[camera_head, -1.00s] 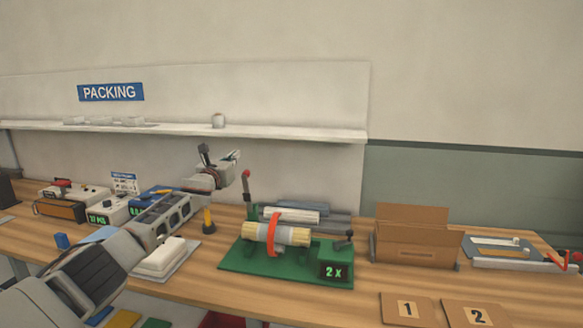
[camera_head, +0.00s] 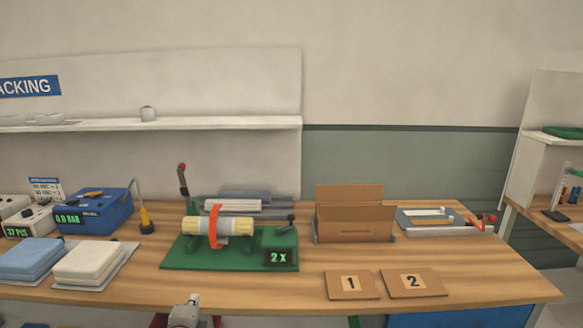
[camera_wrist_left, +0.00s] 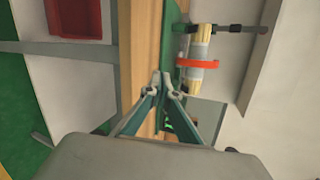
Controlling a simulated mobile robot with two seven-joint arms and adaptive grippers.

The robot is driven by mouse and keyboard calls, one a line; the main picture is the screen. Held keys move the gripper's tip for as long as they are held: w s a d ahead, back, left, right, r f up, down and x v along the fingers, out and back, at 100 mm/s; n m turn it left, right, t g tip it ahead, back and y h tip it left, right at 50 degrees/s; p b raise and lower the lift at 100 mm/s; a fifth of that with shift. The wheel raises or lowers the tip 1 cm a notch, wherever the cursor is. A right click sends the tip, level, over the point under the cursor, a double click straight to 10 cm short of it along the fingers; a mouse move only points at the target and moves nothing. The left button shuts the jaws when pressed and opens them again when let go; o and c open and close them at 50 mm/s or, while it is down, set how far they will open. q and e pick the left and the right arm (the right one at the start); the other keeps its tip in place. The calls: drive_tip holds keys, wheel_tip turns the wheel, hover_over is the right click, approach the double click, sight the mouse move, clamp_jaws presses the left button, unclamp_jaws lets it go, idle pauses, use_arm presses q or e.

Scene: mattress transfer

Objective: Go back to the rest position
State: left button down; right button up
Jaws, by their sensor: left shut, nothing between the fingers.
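My left gripper (camera_head: 186,308) shows at the bottom edge of the head view, low in front of the table edge. In the left wrist view its fingers (camera_wrist_left: 161,82) come together at the tips, shut with nothing between them. A pale yellow and white roll (camera_head: 226,227) with an orange strap (camera_head: 214,226) lies on the green fixture (camera_head: 185,256), apart from the gripper. The roll also shows in the left wrist view (camera_wrist_left: 200,42). My right gripper is not in view.
The wooden table (camera_head: 240,288) carries blue (camera_head: 28,257) and white (camera_head: 90,261) folded pads at left, a blue device (camera_head: 97,212), an open carton (camera_head: 355,220), a tray (camera_head: 440,222) at right, and flat cards numbered 1 (camera_head: 352,285) and 2 (camera_head: 412,282). A shelf (camera_head: 220,123) runs behind.

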use_arm(q)
drive_tip(key=s+a+f+n+g+y, duration=0.1)
drive_tip(key=s+a+n+g, duration=0.2)
drive_tip(key=s, duration=0.8)
drive_tip(key=s+a+f+n+g, duration=0.1)
drive_tip(key=s+a+f+n, duration=0.2)
drive_tip(key=s, duration=0.9)
drive_tip(key=s+a+n+g+y, duration=0.1)
drive_tip(key=s+a+n+g, duration=0.3)
drive_tip(key=s, duration=0.7)
drive_tip(key=d+f+n+t+h, duration=0.4)
drive_tip(key=d+f+h, duration=0.2)
drive_tip(key=d+f, duration=0.8)
wheel_tip(320, 180, down, 2)
drive_tip(key=shift+w+d+f+t, duration=0.25)
drive_tip(key=shift+t, duration=0.05)
